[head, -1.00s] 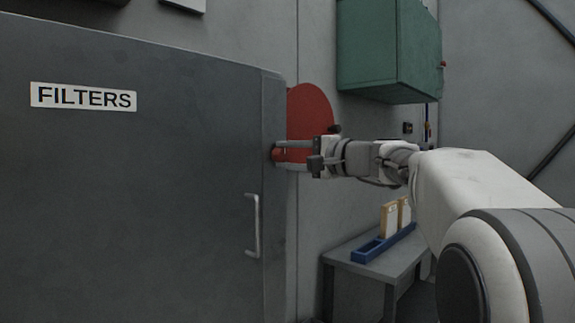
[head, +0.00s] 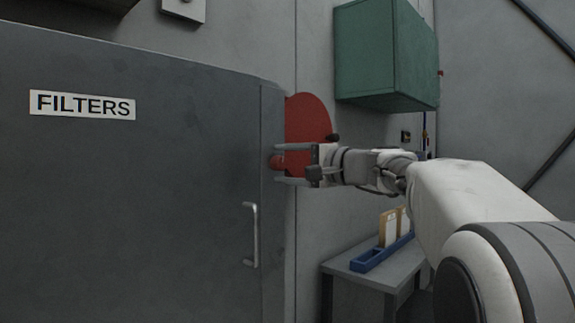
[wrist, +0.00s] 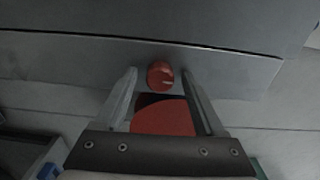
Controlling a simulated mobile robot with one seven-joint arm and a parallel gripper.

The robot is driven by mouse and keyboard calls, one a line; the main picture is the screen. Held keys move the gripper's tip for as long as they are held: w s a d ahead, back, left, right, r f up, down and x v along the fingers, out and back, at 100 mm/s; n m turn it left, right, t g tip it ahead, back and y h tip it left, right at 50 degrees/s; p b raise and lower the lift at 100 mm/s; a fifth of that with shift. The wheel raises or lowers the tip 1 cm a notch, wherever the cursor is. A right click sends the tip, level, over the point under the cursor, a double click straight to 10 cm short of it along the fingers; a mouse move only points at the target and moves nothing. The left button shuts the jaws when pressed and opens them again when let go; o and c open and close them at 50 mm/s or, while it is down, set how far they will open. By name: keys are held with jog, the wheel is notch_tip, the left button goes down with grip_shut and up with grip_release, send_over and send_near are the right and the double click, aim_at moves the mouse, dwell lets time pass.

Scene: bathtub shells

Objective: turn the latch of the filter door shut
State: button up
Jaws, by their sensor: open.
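The filter door (head: 150,190) is a large dark grey panel at the left of the head view, with a FILTERS label (head: 82,104) and a vertical bar handle (head: 252,235). A small red knob, apparently the latch (head: 276,162), sits at its right edge. My gripper (head: 278,164) is open, with one finger above and one below the knob in the head view. In the wrist view the red latch (wrist: 160,74) is between the fingertips, with a gap on both sides. The latch's turn angle is not clear.
A large red disc (head: 308,115) is behind my fingers against the pale wall. A green box (head: 385,55) hangs at upper right. Below my arm a grey table (head: 350,268) holds a blue tray (head: 372,258) with upright tan items.

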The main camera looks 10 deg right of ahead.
jog(key=shift+s+d, duration=0.1)
jog(key=p+v, duration=0.2)
jog(key=v, duration=1.5)
